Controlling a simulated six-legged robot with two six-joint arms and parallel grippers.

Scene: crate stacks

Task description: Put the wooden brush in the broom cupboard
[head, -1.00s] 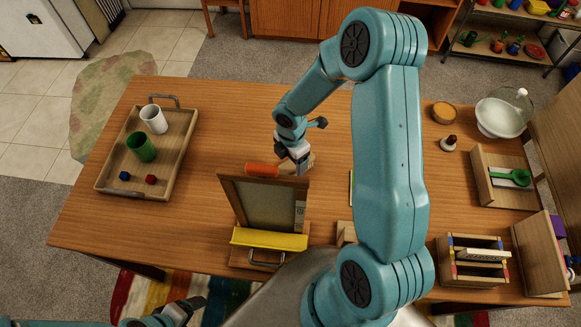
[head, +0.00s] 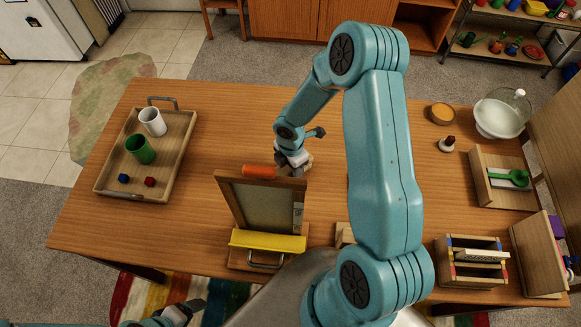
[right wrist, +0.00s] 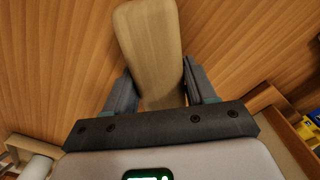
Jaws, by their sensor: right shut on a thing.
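My right gripper (head: 294,166) is shut on the wooden brush, a pale, rounded wooden block (right wrist: 150,45) in the right wrist view. The block lies between the two dark fingers and sticks out beyond them, over the tabletop. In the head view the gripper hides most of it. My left gripper (head: 188,311) is at the bottom left, low beside the table; its finger gap is not clear. A small open wooden case (head: 489,190) with a green tool stands at the right. I cannot tell which wooden case is the broom cupboard.
An upright wooden frame (head: 224,203) with a yellow bar (head: 268,241) stands just in front of my right gripper, an orange cylinder (head: 259,171) behind its top. A tray (head: 181,157) with cups is left. Another open wooden case (head: 447,267) is at the right front.

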